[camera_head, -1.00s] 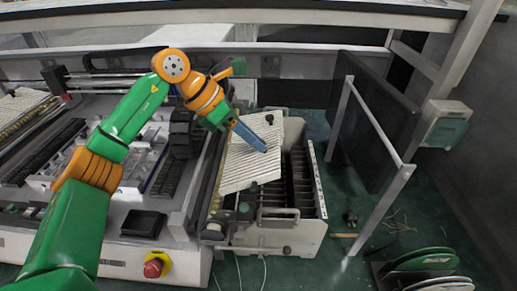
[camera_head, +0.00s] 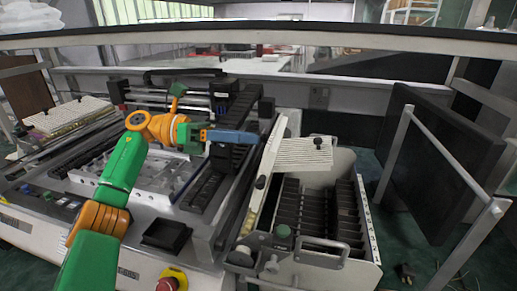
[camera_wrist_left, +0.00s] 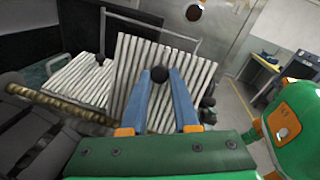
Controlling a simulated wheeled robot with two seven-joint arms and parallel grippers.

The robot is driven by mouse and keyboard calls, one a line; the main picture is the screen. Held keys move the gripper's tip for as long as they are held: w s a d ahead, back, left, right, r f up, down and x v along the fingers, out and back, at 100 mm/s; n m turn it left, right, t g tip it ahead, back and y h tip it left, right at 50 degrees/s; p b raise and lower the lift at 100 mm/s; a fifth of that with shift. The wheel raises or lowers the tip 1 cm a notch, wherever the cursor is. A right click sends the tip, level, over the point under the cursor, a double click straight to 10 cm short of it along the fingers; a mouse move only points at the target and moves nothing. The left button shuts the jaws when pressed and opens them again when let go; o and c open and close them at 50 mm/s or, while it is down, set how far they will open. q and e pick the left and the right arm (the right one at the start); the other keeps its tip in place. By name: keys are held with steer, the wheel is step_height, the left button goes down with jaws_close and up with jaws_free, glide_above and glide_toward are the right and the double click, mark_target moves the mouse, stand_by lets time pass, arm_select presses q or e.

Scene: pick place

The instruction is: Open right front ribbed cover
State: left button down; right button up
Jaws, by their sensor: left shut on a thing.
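The right front ribbed cover (camera_head: 268,165) stands steeply raised, seen almost edge-on in the head view. In the left wrist view its white ribbed face (camera_wrist_left: 135,75) fills the middle, with a round black knob (camera_wrist_left: 160,74). My left gripper (camera_head: 257,138) reaches in from the left against the raised cover. In the left wrist view its blue fingers (camera_wrist_left: 161,78) are shut around the knob. The knob is hidden in the head view. Below the cover, the dark slotted bin (camera_head: 305,212) lies open. My right gripper is not in view.
A second ribbed cover (camera_head: 302,153) with a black knob lies behind the raised one. Ribbed covers (camera_head: 68,115) lie at the far left. A dark panel with a metal rail (camera_head: 405,115) stands to the right. A red button (camera_head: 168,284) sits at the front.

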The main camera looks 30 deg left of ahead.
arm_select(q)
steer(key=shift+s+a+f+t+h+b, duration=0.2)
steer(key=shift+a+t+h+b, duration=0.35)
steer(key=shift+a, duration=0.2)
steer(key=c, duration=0.7)
jaws_free()
steer(key=shift+o, duration=0.2)
steer(key=shift+g, duration=0.25)
